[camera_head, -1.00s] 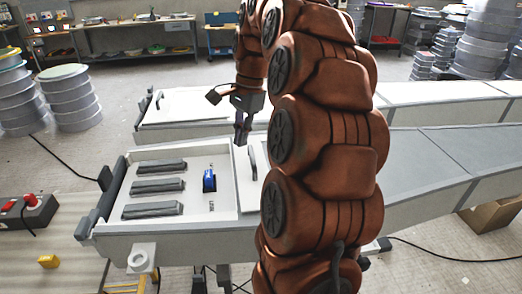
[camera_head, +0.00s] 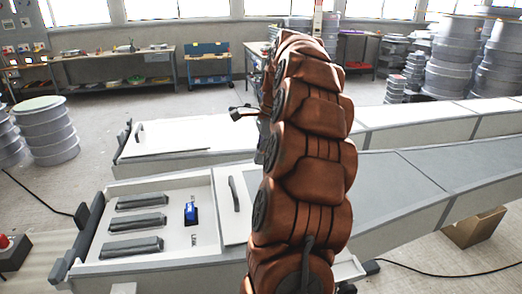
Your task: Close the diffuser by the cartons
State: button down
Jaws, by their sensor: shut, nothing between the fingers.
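The near long grey diffuser (camera_head: 420,180) runs across the view, with a brown carton (camera_head: 475,228) on the floor by its right part. Its left end is open: a shallow white bay (camera_head: 172,220) shows three dark grey bars and a blue part (camera_head: 190,212). A white panel (camera_head: 228,222) with an upright dark handle (camera_head: 234,194) lies to the right of the bay; my arm hides its right side. My gripper (camera_head: 260,152) is almost wholly hidden behind my arm, above and to the right of the handle. Its fingers are shut and empty.
A second long mould (camera_head: 185,138) lies behind, its white top with a handle covering its left end. Stacked grey drums (camera_head: 45,135) stand at left, more (camera_head: 450,65) at back right. A black cable (camera_head: 440,270) crosses the floor. Workbenches line the back.

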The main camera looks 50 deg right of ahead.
jog(key=x, duration=0.2)
jog(key=p, duration=0.2)
send_near(242, 196)
jog(key=shift+s+d+f, duration=0.35)
jog(key=shift+d+f, duration=0.05)
jog(key=shift+f, duration=0.2)
jog(key=shift+s+d+f, duration=0.3)
jog(key=shift+d+f, duration=0.1)
jog(key=shift+f, duration=0.25)
jog(key=shift+w+a+f+p, duration=0.2)
jog(key=shift+w+a, duration=0.25)
jog(key=shift+a, duration=0.15)
jog(key=shift+w+a+f+p, duration=0.2)
jog(key=shift+w+a, duration=0.25)
jog(key=shift+a, duration=0.15)
jog(key=shift+w+a+f, duration=0.15)
jog(key=shift+w+a, duration=0.15)
jog(key=shift+a, duration=0.05)
jog(key=shift+w+a, duration=0.1)
